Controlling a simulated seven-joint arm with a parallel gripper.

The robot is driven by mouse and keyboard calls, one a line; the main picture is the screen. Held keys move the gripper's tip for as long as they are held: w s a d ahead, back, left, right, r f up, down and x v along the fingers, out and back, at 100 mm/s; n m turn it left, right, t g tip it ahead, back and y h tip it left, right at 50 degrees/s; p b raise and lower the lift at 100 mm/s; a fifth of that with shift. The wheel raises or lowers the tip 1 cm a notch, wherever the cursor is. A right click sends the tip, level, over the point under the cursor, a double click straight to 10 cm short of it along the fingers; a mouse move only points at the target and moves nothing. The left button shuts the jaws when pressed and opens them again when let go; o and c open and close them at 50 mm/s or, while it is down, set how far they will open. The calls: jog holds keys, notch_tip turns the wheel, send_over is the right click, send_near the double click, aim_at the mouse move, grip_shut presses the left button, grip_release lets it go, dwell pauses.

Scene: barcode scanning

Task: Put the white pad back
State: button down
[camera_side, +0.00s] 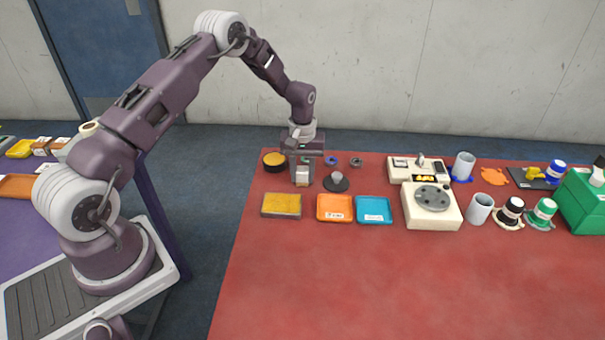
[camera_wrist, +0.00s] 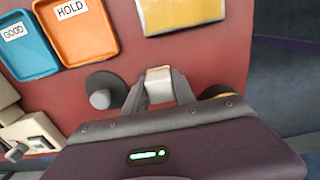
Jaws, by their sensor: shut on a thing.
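My gripper (camera_side: 301,181) is at the far left part of the red table, fingers pointing down. It is shut on a small off-white block, the white pad (camera_side: 303,173). In the wrist view the white pad (camera_wrist: 158,80) sits between the two grey fingertips (camera_wrist: 160,88), with a pale top and a tan side. Fingers hide part of it. I cannot tell whether it touches the table. A dark disc with a grey knob (camera_side: 337,181) stands just right of my gripper; it also shows in the wrist view (camera_wrist: 103,92).
A yellow-topped pad (camera_side: 282,205), an orange HOLD tray (camera_side: 335,208) and a blue GOOD tray (camera_side: 374,210) lie in front. A black round pot with yellow contents (camera_side: 274,159) is close left. A white machine (camera_side: 432,205) stands right. The front table (camera_side: 400,285) is clear.

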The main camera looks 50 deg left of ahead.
jog(key=shift+f, duration=0.15)
jog(key=c, duration=1)
grip_release()
notch_tip(320, 180, up, 12)
jog(key=r, duration=0.1)
notch_tip(320, 180, up, 11)
jog(key=m+t, duration=0.1)
jog(key=m, duration=0.1)
send_over(303, 170)
jog(key=s+d, duration=0.5)
jog(key=s+d+r+m+t, duration=0.25)
jog(key=s+d+r, duration=0.25)
jog(key=s+r, duration=0.45)
jog(key=s+d+m, duration=0.1)
jog(key=s, duration=0.5)
jog(key=s+d+m+t, duration=0.1)
jog(key=s+m, duration=0.1)
jog(key=s, duration=0.4)
jog(key=s+d+f+m+t, duration=0.1)
jog(key=s+d, duration=0.1)
jog(key=s, duration=0.4)
jog(key=shift+s+d+f+m, duration=0.1)
jog(key=shift+s+m, duration=0.15)
